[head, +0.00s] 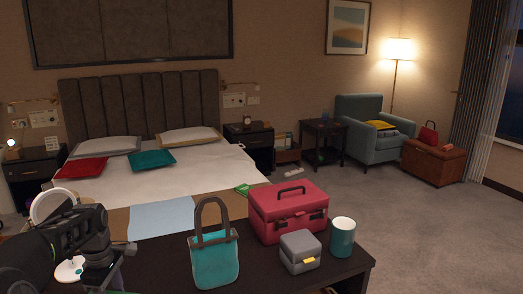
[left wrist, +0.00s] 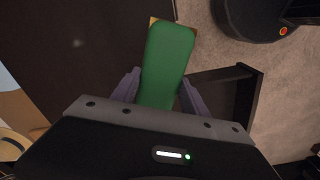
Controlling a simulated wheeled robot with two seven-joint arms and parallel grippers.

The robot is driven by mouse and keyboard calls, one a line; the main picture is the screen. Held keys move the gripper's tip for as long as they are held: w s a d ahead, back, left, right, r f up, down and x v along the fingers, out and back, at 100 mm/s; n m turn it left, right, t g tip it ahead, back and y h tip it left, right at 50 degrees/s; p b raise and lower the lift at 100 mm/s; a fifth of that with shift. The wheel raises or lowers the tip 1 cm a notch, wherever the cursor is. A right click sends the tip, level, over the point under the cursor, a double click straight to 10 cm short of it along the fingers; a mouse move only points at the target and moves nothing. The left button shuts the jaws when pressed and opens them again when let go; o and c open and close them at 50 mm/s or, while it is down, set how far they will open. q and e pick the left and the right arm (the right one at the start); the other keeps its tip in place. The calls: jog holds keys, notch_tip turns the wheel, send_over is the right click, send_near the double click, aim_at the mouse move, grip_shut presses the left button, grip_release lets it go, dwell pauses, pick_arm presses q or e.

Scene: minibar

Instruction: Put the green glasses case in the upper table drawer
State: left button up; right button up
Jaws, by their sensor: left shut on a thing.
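The green glasses case (left wrist: 168,62) is a long rounded green box in the left wrist view. My left gripper (left wrist: 160,88) is shut on it, one finger on each long side, and the case's far end sticks out past the fingertips. In the head view my left gripper (head: 118,262) is at the lower left, beside the dark table (head: 165,262); the case cannot be made out there. A dark-edged frame, which looks like a pulled-out drawer (left wrist: 228,74), lies right of the case in the left wrist view; whether it is the upper one I cannot tell. My right gripper is not in view.
On the table stand a teal bag (head: 215,262), a red toolbox (head: 290,212), a grey box (head: 300,252) and a teal cup (head: 343,237). The bed (head: 215,165) is behind the table. Open carpet (head: 420,235) lies to the right.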

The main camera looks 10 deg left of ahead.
pick_arm(q)
jog(key=d+m, duration=0.1)
jog(key=m, duration=0.1)
jog(key=d+f+m, duration=0.2)
jog(key=m, duration=0.1)
jog(key=shift+w+d+m, duration=0.15)
jog(key=shift+d+m, duration=0.05)
jog(key=shift+m, duration=0.1)
jog(key=d+f+m, duration=0.1)
jog(key=d+m, duration=1.2)
jog(key=d, duration=0.8)
jog(key=shift+d, duration=0.25)
jog(key=shift+a, duration=0.1)
